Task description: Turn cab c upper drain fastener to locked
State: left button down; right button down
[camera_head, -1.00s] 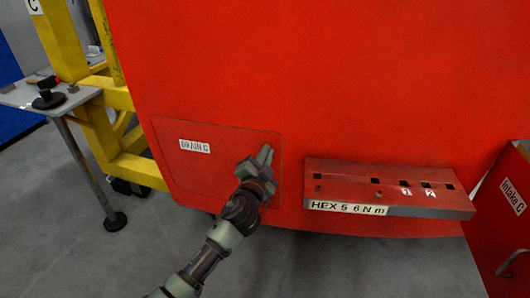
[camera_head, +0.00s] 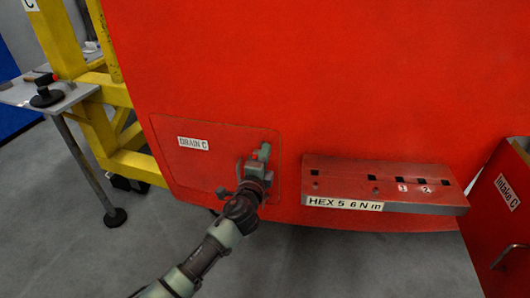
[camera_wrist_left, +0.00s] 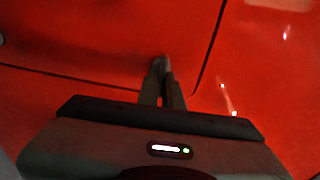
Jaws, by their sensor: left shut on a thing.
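The red drain panel (camera_head: 200,165), labelled DRAIN C (camera_head: 194,143), lies flush in the lower part of the red nosecone. My left gripper (camera_head: 264,149) is at the panel's right part, near its upper right corner. Its fingers are shut on a small fastener, which the fingertips hide. In the left wrist view, the two fingertips (camera_wrist_left: 162,64) are together against the red surface beside the panel's dark seam. The fastener's turn position and any marks by it cannot be seen. My right gripper is not in view.
A red tool ledge (camera_head: 385,180) marked HEX 5 6 N m, with several square holes, juts out to the right of my left gripper. A red Intake C box (camera_head: 505,215) stands at far right. A grey table (camera_head: 60,100) and yellow frame (camera_head: 120,95) are at left.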

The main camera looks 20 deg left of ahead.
pick_arm(q)
jog(key=shift+f, duration=0.1)
dwell(0.4)
jog(key=c, duration=1.6)
grip_release()
jog(key=shift+s, duration=0.1)
jog(key=s, duration=0.7)
jog(key=shift+s+d+b, duration=0.15)
jog(key=shift+s+b, duration=0.15)
